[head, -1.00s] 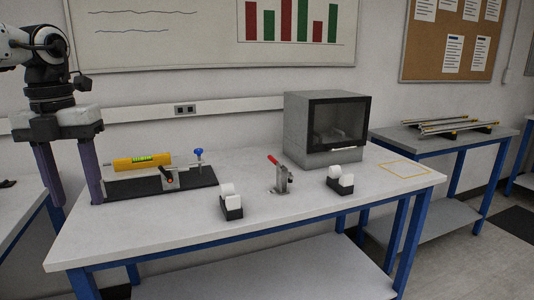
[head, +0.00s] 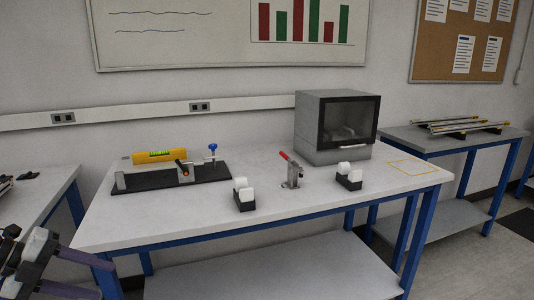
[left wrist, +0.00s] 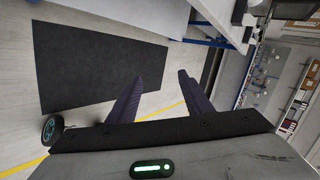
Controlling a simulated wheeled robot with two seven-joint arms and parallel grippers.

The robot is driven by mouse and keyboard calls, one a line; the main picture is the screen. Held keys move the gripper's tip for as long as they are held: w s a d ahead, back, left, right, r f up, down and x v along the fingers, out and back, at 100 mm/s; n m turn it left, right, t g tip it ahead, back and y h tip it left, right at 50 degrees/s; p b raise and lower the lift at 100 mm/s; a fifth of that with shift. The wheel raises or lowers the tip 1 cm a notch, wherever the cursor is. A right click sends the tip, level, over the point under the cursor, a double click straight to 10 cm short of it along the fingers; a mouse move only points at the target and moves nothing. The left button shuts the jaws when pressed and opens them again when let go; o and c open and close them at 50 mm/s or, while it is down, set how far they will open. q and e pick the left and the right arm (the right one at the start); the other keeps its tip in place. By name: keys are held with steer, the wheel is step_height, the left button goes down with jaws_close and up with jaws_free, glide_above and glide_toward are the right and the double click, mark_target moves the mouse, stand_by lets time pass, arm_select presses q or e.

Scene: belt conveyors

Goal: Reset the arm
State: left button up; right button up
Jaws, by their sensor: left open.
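My left gripper (head: 92,276) is low at the left edge of the head view, in front of and below the workbench's left front corner. Its two dark purple fingers are apart with nothing between them. In the left wrist view the open fingers (left wrist: 155,92) point out over the floor, clear of any object. My right gripper is not in view.
The white workbench (head: 270,217) carries a yellow level on a black fixture (head: 170,178), a red-handled clamp (head: 292,172), two small black holders (head: 244,195) and a grey box (head: 336,127). Another table (head: 35,205) stands at left. A dark mat (left wrist: 95,65) lies on the floor.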

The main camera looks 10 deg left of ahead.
arm_select(q)
steer(key=s+d+f+n+t+y, duration=0.1)
steer(key=s+d+f+n+t, duration=0.15)
steer(key=f+n, duration=0.35)
steer(key=s+d+f+n+t+y, duration=0.1)
steer(key=s+d+f+n+y, duration=0.2)
steer(key=f, duration=0.6)
steer(key=s+d+f+n+t, duration=0.2)
steer(key=s+d+f+n, duration=0.15)
steer(key=f+n, duration=0.3)
steer(key=s+d+f+n+g, duration=0.1)
steer(key=s+d+f+n, duration=0.2)
steer(key=d, duration=0.7)
steer(key=s+d+f+n+g+y, duration=0.1)
steer(key=s+d+f+n, duration=0.3)
steer(key=d, duration=0.6)
steer(key=shift+s+n+g, duration=0.55)
steer(key=shift+s+g, duration=0.2)
steer(key=shift+s, duration=0.35)
